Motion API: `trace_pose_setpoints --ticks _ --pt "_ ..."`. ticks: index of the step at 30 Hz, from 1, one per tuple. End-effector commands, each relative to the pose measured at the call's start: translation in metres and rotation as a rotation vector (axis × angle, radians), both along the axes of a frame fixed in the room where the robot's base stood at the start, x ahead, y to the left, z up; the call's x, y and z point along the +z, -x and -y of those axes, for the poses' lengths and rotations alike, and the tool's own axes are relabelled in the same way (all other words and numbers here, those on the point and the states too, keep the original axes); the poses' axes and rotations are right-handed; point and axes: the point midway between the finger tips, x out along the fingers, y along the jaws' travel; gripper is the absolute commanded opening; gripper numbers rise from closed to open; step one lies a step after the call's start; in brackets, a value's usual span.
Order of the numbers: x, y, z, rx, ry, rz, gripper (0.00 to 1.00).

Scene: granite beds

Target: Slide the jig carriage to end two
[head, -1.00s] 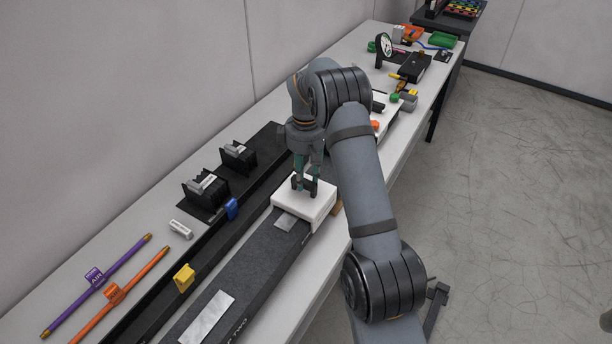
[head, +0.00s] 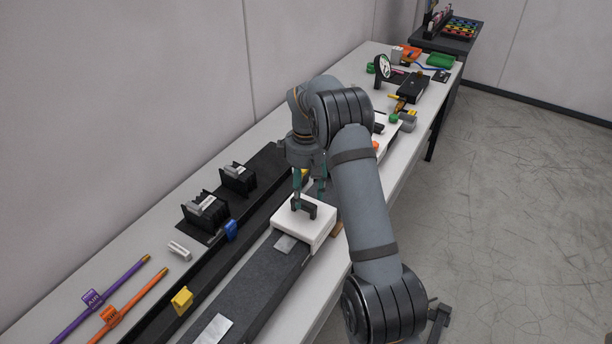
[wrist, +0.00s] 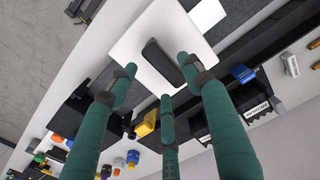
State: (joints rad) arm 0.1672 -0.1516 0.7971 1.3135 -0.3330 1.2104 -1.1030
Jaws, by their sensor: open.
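The jig carriage (head: 316,232) is a white block with a dark upright handle (head: 304,207) on top. It sits on the dark granite bed (head: 262,285), with a pale strip beside its near edge. My gripper (head: 309,203) is open and empty at the handle, towards its far side in the head view. In the wrist view the white carriage (wrist: 140,30) and its handle (wrist: 163,62) show beyond the spread green fingers (wrist: 160,85). Whether a fingertip touches the handle I cannot tell. My arm hides the bed's far part.
A second dark bed with a blue clip (head: 231,230) and a yellow clip (head: 181,301) runs alongside on the left. Black blocks (head: 205,211) stand beside it. Purple (head: 100,300) and orange rods (head: 130,310) lie near left. The bench's far end is cluttered; open floor lies right.

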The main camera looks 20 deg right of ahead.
Motion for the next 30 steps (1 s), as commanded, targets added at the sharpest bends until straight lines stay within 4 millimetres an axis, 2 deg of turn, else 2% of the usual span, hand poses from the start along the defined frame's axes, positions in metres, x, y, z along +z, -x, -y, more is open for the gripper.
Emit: trace_pose_setpoints --ticks 6,13,18,30 --pt "0.049 -0.002 0.0 0.0 0.001 0.008 0.5" --pt "0.086 -0.001 0.0 0.001 0.001 0.005 0.5" --pt "0.098 0.0 0.0 0.001 0.002 0.003 0.5" --pt "0.098 0.0 0.0 0.001 0.001 0.002 0.5"
